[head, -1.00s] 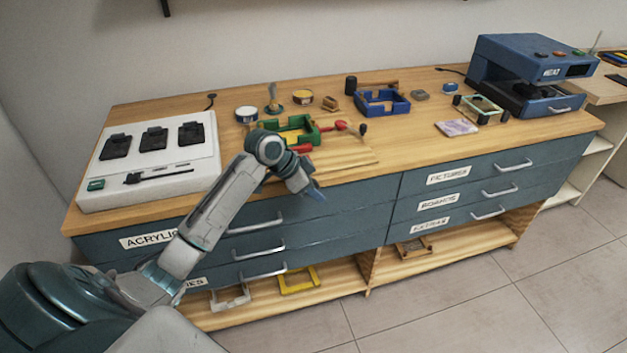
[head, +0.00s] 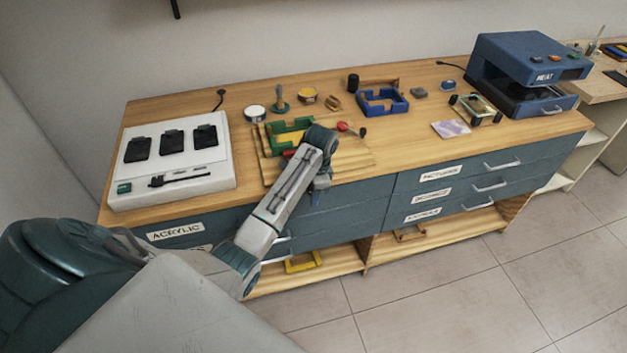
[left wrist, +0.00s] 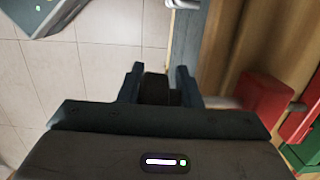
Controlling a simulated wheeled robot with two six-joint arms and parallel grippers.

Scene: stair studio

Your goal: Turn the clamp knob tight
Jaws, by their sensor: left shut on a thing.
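The clamp's dark round knob (left wrist: 160,91) sits between the two fingers of my left gripper (left wrist: 159,80) in the left wrist view. The gripper is shut on it. A short rod runs from the knob's side to a red clamp block (left wrist: 265,98), beside a green frame part (left wrist: 300,128). In the head view my left gripper (head: 321,181) is at the front edge of the bench, and my arm hides the held knob. My right gripper is not in view.
A second red clamp piece (head: 343,127) with a dark knob (head: 362,132) is at the board's right. A blue frame (head: 381,101) stands behind it. A white tray (head: 126,176) lies left, and a blue heat press (head: 528,72) stands far right. Drawers are below.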

